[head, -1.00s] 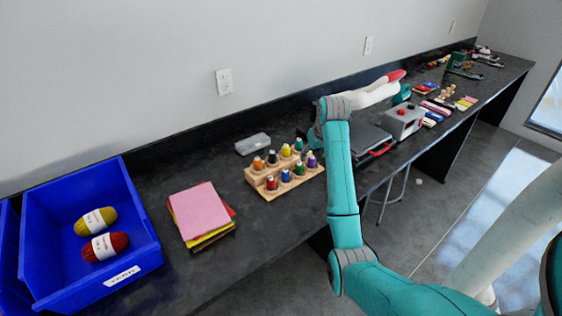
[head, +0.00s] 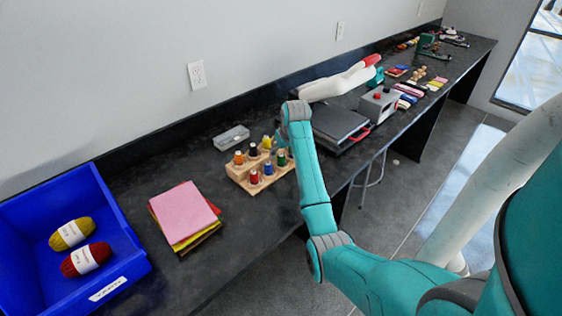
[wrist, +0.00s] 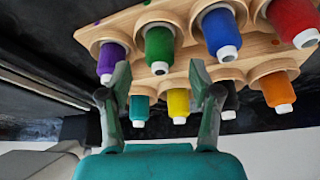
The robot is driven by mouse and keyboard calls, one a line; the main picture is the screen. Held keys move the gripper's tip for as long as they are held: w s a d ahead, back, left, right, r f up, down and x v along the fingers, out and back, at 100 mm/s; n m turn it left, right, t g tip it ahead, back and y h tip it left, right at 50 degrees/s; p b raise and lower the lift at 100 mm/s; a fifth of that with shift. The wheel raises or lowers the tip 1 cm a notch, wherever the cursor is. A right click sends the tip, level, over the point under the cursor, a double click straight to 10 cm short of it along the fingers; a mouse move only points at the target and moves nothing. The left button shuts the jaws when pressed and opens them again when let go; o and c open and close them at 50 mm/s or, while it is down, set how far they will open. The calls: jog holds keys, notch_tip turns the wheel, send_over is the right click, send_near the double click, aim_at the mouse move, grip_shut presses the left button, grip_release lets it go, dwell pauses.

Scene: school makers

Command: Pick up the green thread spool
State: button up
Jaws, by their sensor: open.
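The green thread spool (wrist: 160,45) stands in a wooden rack (wrist: 130,23), in the row with the purple, blue and red spools. In the head view the green spool (head: 282,158) is at the right end of the rack (head: 237,173), beside my arm. My gripper (wrist: 159,72) is open and empty in the wrist view. Its two fingers point toward the rack, and the green spool shows just beyond and between their tips. I cannot tell the remaining distance. In the head view the purple spool is not visible and my gripper is mostly hidden by my arm.
Purple (wrist: 111,60) and blue (wrist: 220,32) spools flank the green one closely. Teal (wrist: 140,108) and yellow (wrist: 178,103) spools stand in the other row near the fingers. Stacked felt sheets (head: 185,212), a blue yarn bin (head: 120,245) and a grey box (head: 231,137) share the bench.

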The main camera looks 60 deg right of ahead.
jog(key=shift+x, duration=1.3)
jog(key=c, duration=1.1)
jog(key=shift+r, duration=0.1)
